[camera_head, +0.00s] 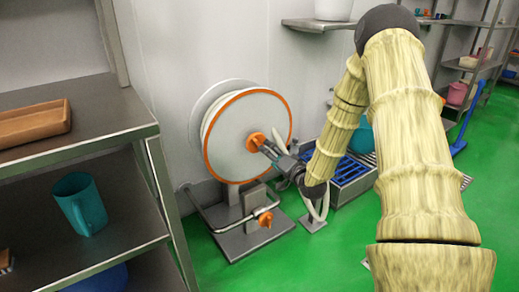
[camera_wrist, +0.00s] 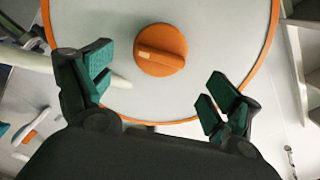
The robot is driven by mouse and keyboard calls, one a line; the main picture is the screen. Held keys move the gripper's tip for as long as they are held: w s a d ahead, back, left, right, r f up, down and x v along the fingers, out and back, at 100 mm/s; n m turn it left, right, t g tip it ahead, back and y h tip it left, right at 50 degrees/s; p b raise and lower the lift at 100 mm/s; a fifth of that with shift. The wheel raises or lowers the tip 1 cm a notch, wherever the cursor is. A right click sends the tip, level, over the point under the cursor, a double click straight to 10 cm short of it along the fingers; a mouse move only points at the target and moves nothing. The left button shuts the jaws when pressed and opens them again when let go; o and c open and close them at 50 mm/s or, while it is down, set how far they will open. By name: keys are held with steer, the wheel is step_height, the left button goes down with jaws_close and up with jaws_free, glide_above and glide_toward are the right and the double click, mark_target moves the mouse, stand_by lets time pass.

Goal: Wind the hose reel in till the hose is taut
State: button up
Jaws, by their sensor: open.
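The hose reel (camera_head: 228,140) is a white disc with an orange rim, on a grey metal stand against the wall. An orange knob (camera_wrist: 160,50) with a raised grip bar sits on its face; it also shows in the head view (camera_head: 256,142). My gripper (camera_head: 270,147) points at the knob from the right. In the wrist view my gripper (camera_wrist: 157,92) is open, with its green-padded fingers spread wide and the knob beyond and between them, apart from both.
An orange valve handle (camera_head: 264,218) is on the pipe at the stand's base. A metal shelf (camera_head: 90,120) with a brown tray (camera_head: 35,123) and a teal mug (camera_head: 81,204) stands at left. A blue-slatted crate or grate (camera_head: 350,171) is behind my arm. Green floor lies in front.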

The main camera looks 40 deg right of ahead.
mark_target(259, 145)
steer(key=w+b, duration=0.2)
steer(key=w, duration=0.5)
steer(key=shift+w, duration=0.4)
steer(key=c, duration=1.3)
